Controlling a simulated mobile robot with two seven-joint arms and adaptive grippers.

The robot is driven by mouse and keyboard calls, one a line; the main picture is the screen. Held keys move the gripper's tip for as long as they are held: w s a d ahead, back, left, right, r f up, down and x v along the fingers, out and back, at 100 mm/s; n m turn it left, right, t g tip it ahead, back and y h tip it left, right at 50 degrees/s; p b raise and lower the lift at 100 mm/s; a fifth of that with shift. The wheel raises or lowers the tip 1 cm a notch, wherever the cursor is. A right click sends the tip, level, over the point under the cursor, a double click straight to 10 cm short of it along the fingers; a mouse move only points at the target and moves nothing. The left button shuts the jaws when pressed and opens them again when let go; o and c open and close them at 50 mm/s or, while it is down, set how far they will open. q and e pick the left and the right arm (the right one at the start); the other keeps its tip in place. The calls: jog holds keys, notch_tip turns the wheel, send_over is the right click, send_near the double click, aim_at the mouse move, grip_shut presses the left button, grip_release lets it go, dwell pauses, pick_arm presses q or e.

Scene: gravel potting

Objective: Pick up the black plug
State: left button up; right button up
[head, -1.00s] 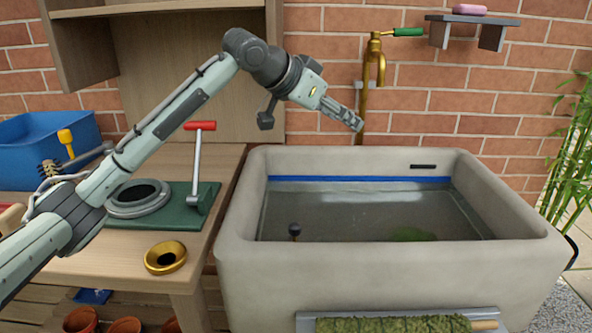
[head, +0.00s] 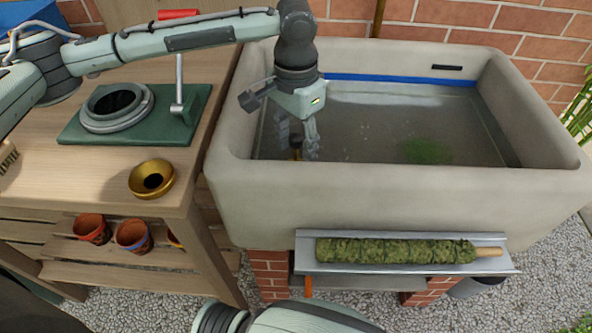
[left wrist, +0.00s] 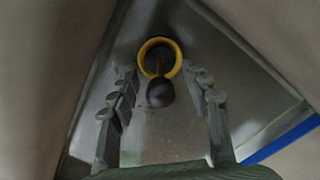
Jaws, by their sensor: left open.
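The black plug (left wrist: 160,93) shows in the left wrist view as a dark round knob in front of a yellow ring (left wrist: 176,69) at the sink bottom. My left gripper (head: 297,155) points down into the stone sink (head: 390,195) near its left end. Its two fingers are open, one on each side of the knob in the left wrist view (left wrist: 163,76). I cannot tell whether either finger touches it. In the head view the fingers mostly hide the plug. My right gripper is not in view.
The sink walls stand close around my left gripper. A green patch (head: 427,151) lies in the sink to the right. A moss-wrapped pole (head: 395,251) rests on a ledge in front.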

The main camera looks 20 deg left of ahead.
pick_arm(q)
jog(key=shift+f, duration=0.35)
jog(key=shift+c, duration=0.5)
grip_shut()
